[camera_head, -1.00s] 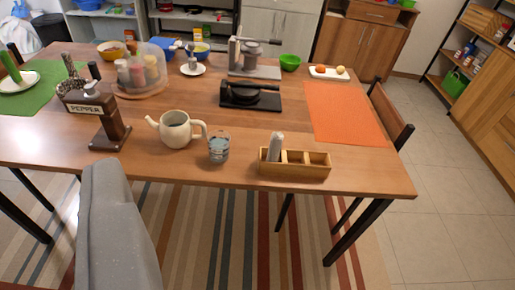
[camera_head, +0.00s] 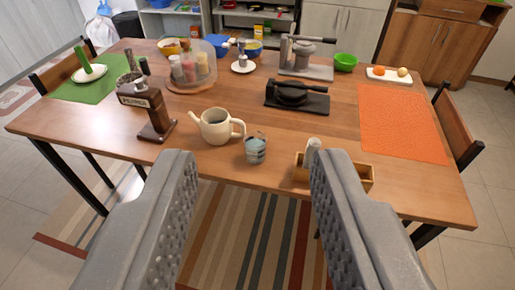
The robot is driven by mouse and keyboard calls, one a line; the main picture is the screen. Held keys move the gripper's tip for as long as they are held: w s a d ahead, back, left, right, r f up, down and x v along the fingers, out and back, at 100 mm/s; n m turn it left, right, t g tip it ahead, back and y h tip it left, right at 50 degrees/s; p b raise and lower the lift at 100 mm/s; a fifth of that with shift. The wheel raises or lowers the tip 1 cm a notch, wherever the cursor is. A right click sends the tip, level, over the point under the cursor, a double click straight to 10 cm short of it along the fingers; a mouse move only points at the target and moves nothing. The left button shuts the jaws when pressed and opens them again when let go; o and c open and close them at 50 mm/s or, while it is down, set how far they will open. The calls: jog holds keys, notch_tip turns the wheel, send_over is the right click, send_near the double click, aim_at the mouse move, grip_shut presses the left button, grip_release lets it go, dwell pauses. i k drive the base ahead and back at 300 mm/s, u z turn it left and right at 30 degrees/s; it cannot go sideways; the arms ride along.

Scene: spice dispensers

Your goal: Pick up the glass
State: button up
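The glass (camera_head: 255,148) is a small clear tumbler with a bluish tint. It stands upright near the front edge of the wooden table, just right of a cream teapot (camera_head: 216,127). My gripper (camera_head: 251,165) is open and empty, with its two grey fingers spread wide in the foreground. The glass shows between the fingertips in the picture, beyond them and apart from both. Nothing hides the glass.
A wooden box (camera_head: 300,171) with a grey item in it stands right of the glass, partly hidden by my right finger. A pepper mill (camera_head: 155,122) stands left of the teapot. A black press (camera_head: 296,97) is behind. An orange mat (camera_head: 400,125) lies at right.

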aim_at(255, 141)
jog(key=z, duration=0.05)
jog(key=i, duration=1)
jog(key=u, duration=0.4)
jog(key=k, duration=0.8)
jog(key=z, duration=0.25)
jog(key=i, duration=0.45)
